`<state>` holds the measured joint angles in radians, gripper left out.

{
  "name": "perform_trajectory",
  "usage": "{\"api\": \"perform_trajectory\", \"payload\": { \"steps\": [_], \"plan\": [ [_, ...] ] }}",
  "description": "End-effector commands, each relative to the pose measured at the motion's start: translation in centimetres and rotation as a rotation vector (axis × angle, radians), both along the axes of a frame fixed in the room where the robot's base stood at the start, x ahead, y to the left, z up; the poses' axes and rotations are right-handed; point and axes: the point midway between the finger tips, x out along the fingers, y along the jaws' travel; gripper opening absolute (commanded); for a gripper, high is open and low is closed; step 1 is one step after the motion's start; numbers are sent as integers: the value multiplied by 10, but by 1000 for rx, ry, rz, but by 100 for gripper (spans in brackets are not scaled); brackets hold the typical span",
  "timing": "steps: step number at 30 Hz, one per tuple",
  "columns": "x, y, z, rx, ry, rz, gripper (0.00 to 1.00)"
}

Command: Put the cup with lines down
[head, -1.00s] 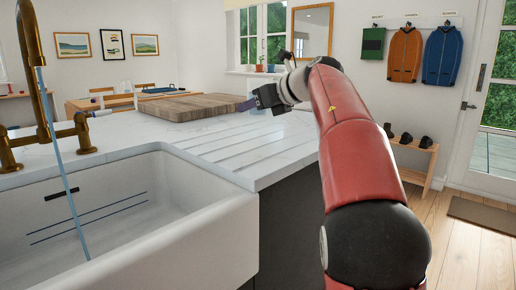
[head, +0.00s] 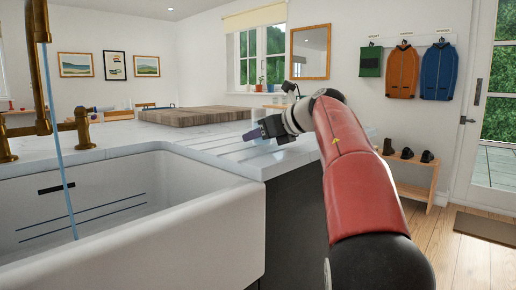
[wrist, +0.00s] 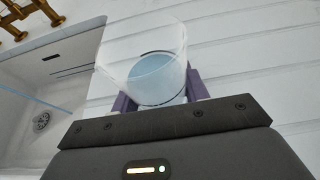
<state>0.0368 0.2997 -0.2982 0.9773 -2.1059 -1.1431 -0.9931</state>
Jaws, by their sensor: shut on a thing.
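My gripper (head: 260,133) is over the grooved part of the white counter, to the right of the sink. In the wrist view its purple fingers (wrist: 160,100) are shut on a clear cup (wrist: 112,64). The cup has thin dark lines around it and pale blue liquid inside. Behind it lies the grooved counter (wrist: 245,60). The cup is hardly visible in the head view. I cannot tell whether its base touches the counter.
The white sink (head: 215,215) is at the left, with a brass tap (head: 42,70) and a blue stream (head: 62,150) running into it. A wooden board (head: 195,116) lies on the counter behind my gripper. The counter's right edge is close to my arm.

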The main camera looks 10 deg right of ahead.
Motion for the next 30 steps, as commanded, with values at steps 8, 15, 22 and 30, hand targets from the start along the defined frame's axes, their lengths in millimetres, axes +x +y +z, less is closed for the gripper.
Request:
{"api": "perform_trajectory", "payload": {
  "steps": [8, 15, 22, 30],
  "plan": [
    [-1, -1, -6, 0, -2, 0, 18],
    [-1, -1, -10, 1, -1, 1, 50],
    [-1, -1, -10, 0, 0, 1, 66],
    [-3, -3, -4, 0, -2, -1, 66]
  ]
}}
